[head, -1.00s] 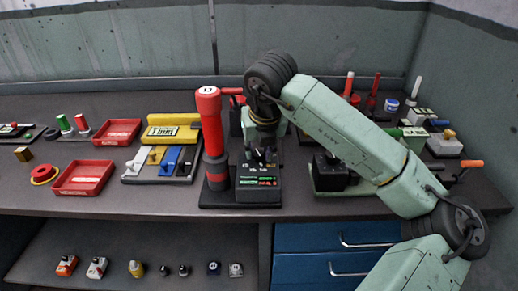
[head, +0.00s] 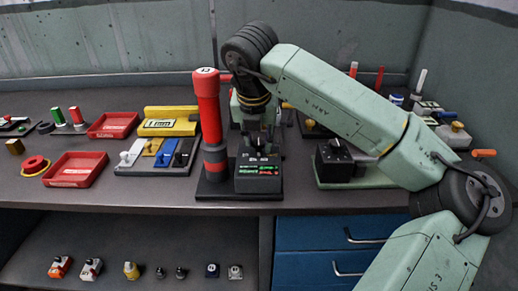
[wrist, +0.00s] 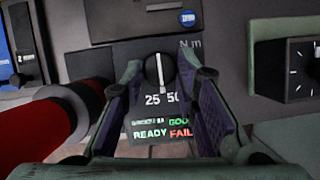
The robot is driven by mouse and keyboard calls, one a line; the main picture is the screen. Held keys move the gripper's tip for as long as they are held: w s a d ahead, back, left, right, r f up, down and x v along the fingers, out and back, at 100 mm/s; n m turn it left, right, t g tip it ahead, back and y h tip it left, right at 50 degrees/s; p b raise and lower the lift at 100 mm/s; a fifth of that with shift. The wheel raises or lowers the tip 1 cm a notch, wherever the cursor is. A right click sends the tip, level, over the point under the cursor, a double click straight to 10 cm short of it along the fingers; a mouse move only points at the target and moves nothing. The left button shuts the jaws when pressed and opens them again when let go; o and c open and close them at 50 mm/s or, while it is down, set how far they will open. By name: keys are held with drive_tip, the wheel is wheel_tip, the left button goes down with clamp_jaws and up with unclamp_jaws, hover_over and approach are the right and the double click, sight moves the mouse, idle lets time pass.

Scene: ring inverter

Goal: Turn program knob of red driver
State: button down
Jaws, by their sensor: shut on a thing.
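The red driver (head: 208,100) stands upright at the left of a black control box (head: 258,185) on the workbench. In the wrist view the driver (wrist: 35,128) lies at the lower left. The program knob (wrist: 159,72), dark with a pale pointer line, sits on the box's face above the marks 25 and 50. The lit words READY, GOOD and FAIL (wrist: 162,128) show below it. My gripper (head: 258,143) comes down onto the box from above. In the wrist view my gripper (wrist: 160,77) has a finger on each side of the knob and is shut on it.
A second dial unit (head: 335,160) stands close at the right. A rack with coloured levers (head: 158,157) and red trays (head: 75,170) are at the left. The lower shelf holds several small parts (head: 130,270). A grey wall closes the back.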

sight(211, 117)
drive_tip(key=shift+w+a+m+h+b, duration=0.15)
drive_tip(key=shift+m+h+b, duration=0.55)
drive_tip(key=shift+m+b, duration=1.2)
drive_tip(key=shift+g, duration=0.3)
drive_tip(key=c, duration=1.2)
unclamp_jaws()
drive_tip(key=shift+c, duration=0.2)
drive_tip(key=shift+r, duration=0.1)
drive_tip(key=v, duration=1.2)
